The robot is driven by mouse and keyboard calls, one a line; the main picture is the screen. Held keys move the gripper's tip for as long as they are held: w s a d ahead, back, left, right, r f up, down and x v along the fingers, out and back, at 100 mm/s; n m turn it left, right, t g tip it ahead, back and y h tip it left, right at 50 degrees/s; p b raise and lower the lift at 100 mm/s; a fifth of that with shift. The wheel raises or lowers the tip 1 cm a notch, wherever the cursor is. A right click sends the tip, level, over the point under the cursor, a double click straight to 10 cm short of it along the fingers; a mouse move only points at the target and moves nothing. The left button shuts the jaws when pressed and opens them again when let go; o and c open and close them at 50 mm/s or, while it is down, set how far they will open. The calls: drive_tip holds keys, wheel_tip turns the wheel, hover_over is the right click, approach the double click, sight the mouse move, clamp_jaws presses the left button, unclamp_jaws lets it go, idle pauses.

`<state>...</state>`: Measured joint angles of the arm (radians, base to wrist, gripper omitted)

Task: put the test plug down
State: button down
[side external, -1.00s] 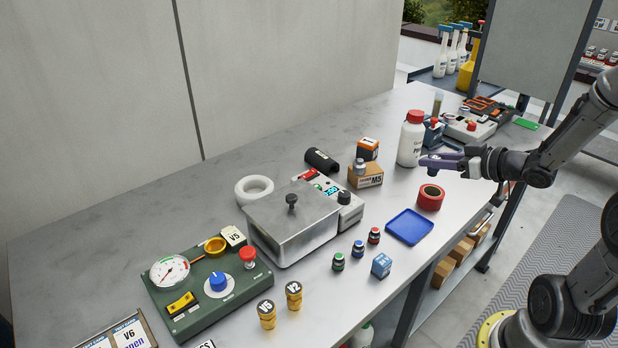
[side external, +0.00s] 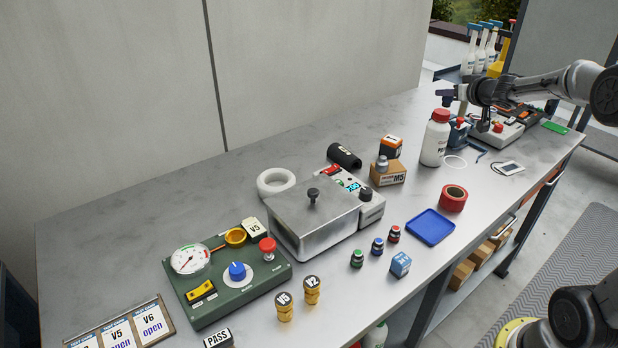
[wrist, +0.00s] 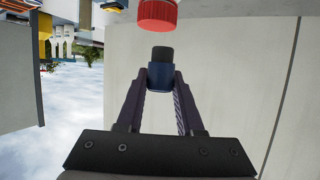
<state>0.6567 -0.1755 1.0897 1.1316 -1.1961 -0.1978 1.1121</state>
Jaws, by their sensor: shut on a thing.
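The test plug, a dark blue piece with a black end (wrist: 160,74), sits between my fingertips in the wrist view. My gripper (wrist: 160,88) is shut on it. In the side view my gripper (side external: 448,96) is raised above the far part of the bench, close above the white bottle with the red cap (side external: 434,142). The plug is small and dark there, and its details cannot be made out. A red cap (wrist: 158,14) shows just beyond the plug in the wrist view.
A blue tray (side external: 430,227), red tape roll (side external: 453,198) and M5 box (side external: 385,173) stand nearer on the bench. Bare bench lies along the wall.

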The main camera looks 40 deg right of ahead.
drive_tip(key=w+a+f+m+g+h, duration=0.15)
drive_tip(key=w+a, duration=0.25)
drive_tip(key=w, duration=0.4)
drive_tip(key=w+a+r+m+g+h, duration=0.1)
drive_tip(key=w+a+m+h, duration=0.2)
drive_tip(key=w, duration=0.5)
drive_tip(key=w+a+f+m+g+h, duration=0.15)
drive_tip(key=a+f, duration=0.35)
drive_tip(key=a, duration=0.8)
drive_tip(key=a+f+m+g+h, duration=0.1)
drive_tip(key=a+f+m+g, duration=0.3)
drive_tip(key=a, duration=0.9)
drive_tip(key=shift+n+t, duration=0.6)
drive_tip(key=shift+n, duration=0.2)
wheel_tip(320, 180, down, 10)
drive_tip(key=shift+w+a+f, duration=0.1)
drive_tip(key=shift+w+a, duration=0.05)
drive_tip(key=shift+f, duration=0.1)
drive_tip(key=c, duration=0.8)
unclamp_jaws()
drive_tip(key=shift+c, duration=0.2)
